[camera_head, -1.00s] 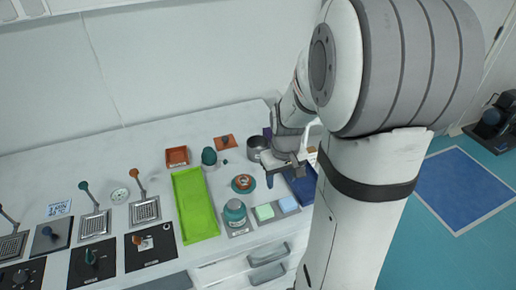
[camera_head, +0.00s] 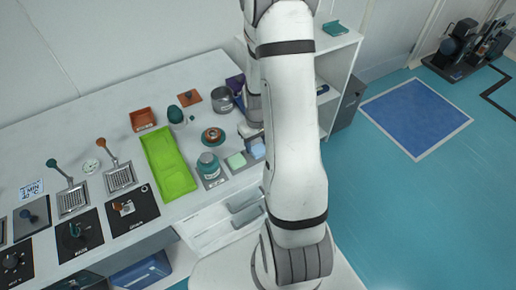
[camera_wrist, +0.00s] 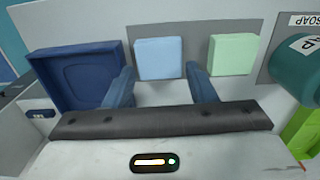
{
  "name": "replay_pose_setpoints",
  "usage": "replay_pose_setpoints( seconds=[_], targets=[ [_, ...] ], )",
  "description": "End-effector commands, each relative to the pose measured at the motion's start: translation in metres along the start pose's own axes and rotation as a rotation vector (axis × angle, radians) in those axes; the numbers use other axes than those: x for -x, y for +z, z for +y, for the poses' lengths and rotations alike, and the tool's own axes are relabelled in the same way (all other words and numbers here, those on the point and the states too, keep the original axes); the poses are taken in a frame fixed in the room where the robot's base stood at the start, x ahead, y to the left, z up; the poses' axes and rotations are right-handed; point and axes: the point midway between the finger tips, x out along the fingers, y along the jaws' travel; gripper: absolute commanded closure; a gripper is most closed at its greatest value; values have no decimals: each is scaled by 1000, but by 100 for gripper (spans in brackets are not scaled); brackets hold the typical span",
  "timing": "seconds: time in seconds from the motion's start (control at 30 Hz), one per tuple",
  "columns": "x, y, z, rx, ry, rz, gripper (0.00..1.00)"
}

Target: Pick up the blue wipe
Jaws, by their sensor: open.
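The blue wipe (camera_wrist: 159,58) is a light blue square pad lying flat on a grey mat. In the wrist view it lies ahead of my gripper (camera_wrist: 161,82), between the lines of its two dark blue fingers. The fingers are apart with nothing held between them. In the head view the blue wipe (camera_head: 258,151) shows just left of my arm, near the front edge of the white table (camera_head: 95,125). There my arm hides most of my gripper.
A pale green pad (camera_wrist: 234,55) lies right of the blue wipe in the wrist view, with a teal soap bottle (camera_wrist: 300,72) beyond it. A dark blue tray (camera_wrist: 80,75) is on the left. In the head view a lime tray (camera_head: 168,165) lies farther left.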

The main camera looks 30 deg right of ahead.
Motion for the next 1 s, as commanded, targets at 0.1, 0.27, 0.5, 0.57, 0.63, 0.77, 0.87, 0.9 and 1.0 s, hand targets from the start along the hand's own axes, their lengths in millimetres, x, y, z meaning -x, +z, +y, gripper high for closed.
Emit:
replay_pose_setpoints(
  seconds=[0.1, 0.27, 0.5, 0.57, 0.63, 0.77, 0.87, 0.9, 1.0],
  targets=[
    [-9, 0, 0, 0, 0, -1, 49],
    [-11, 0, 0, 1, 0, 1, 49],
    [-11, 0, 0, 1, 0, 1, 59],
    [-11, 0, -1, 1, 0, 1, 64],
    [-11, 0, -1, 1, 0, 1, 70],
    [-11, 0, -1, 2, 0, 1, 77],
    [-11, 0, -2, 3, 0, 1, 77],
    [-11, 0, -2, 3, 0, 1, 77],
    [-10, -1, -2, 3, 1, 1, 77]
  ],
)
